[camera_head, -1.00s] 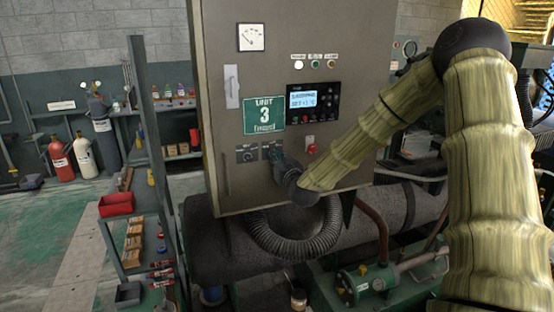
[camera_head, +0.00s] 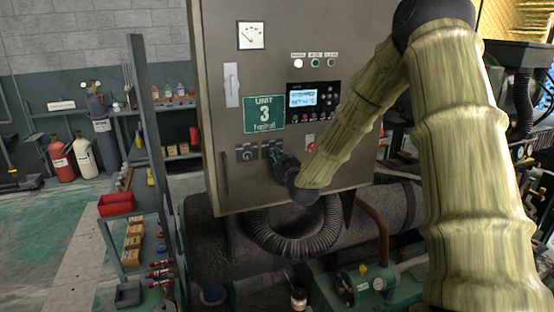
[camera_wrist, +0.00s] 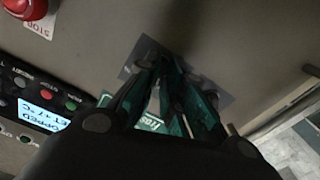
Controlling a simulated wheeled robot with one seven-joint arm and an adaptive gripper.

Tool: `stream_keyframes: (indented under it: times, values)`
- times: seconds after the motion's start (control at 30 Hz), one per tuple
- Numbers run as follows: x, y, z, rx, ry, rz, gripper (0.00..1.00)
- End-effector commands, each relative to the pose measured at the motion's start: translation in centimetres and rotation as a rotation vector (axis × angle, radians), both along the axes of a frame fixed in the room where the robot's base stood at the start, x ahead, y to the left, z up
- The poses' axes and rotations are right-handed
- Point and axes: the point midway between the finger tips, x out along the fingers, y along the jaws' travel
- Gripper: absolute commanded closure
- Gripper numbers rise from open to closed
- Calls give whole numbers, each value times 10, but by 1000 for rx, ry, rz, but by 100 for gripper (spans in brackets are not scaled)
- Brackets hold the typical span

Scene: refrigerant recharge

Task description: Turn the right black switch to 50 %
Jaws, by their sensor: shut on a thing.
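The control cabinet (camera_head: 235,190) carries two black switches low on its door. The left black switch (camera_head: 246,154) is in plain view on its dark plate. The right black switch is hidden behind my gripper (camera_head: 279,158); only part of its plate (camera_head: 267,147) shows. In the wrist view my gripper (camera_wrist: 172,72) reaches to the door with its green-edged fingers close together over the grey plate (camera_wrist: 217,93). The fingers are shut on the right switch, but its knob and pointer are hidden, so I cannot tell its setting.
A red stop button (camera_head: 310,141) sits right of the switches, close to my arm; it also shows in the wrist view (camera_wrist: 24,6). A lit display (camera_head: 302,98) and a green UNIT 3 sign (camera_head: 264,115) are above. A corrugated hose (camera_head: 300,248) hangs below the cabinet.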

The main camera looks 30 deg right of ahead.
Motion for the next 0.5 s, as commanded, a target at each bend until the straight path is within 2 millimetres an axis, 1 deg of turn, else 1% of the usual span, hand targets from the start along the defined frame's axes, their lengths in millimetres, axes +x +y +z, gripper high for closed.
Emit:
stream_keyframes:
  times: [0.2, 0.5]
  values:
    - [0, -1, -1, -82, 20, -2, 100]
    - [0, -1, 0, -86, 21, -2, 100]
